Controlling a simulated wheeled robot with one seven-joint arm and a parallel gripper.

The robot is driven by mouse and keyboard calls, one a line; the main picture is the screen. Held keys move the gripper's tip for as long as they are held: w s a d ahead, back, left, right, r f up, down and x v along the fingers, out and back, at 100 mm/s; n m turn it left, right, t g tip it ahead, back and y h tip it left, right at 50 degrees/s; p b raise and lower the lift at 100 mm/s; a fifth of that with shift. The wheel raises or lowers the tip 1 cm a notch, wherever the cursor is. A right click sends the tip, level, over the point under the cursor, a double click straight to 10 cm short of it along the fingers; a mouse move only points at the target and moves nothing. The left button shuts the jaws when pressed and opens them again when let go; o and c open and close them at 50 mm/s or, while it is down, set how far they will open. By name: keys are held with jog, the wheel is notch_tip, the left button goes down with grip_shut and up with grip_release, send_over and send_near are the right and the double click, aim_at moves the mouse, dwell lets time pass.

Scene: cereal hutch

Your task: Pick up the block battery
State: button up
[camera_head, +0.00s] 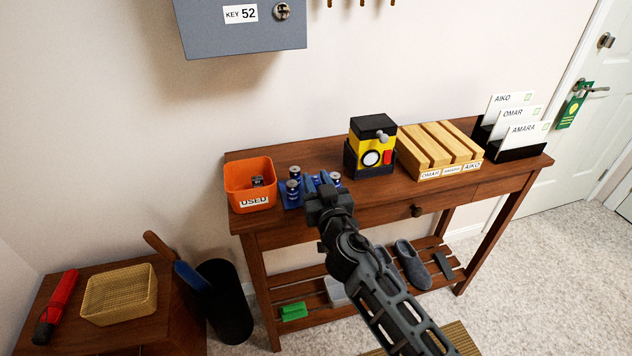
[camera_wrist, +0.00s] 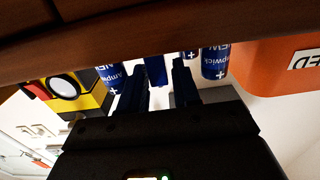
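A small dark block with a lighter top (camera_head: 257,181) shows inside the orange bin marked USED (camera_head: 238,172); it looks block-shaped, but is too small to identify surely as the block battery. Several blue cylindrical batteries (camera_head: 293,190) stand on a blue holder right of the bin. In the wrist view, blue Ampwick batteries marked NEW (camera_wrist: 214,62) stand beyond my fingers. My gripper (camera_head: 319,181) is at these batteries, right of the bin. In the wrist view my gripper (camera_wrist: 160,80) has its fingers apart, with a blue item (camera_wrist: 155,69) visible in the gap; no grip shows.
The wooden console table (camera_head: 355,199) also holds a yellow and black device (camera_head: 372,147), wooden slotted blocks (camera_head: 437,147) and card holders (camera_head: 516,142). A grey key cabinet (camera_head: 240,30) hangs above. The orange bin also shows in the wrist view (camera_wrist: 270,65).

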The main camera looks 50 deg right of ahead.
jog(key=shift+w+d, duration=0.35)
jog(key=shift+w, duration=0.2)
jog(key=shift+c, duration=0.4)
grip_shut()
jog(key=shift+r, duration=0.1)
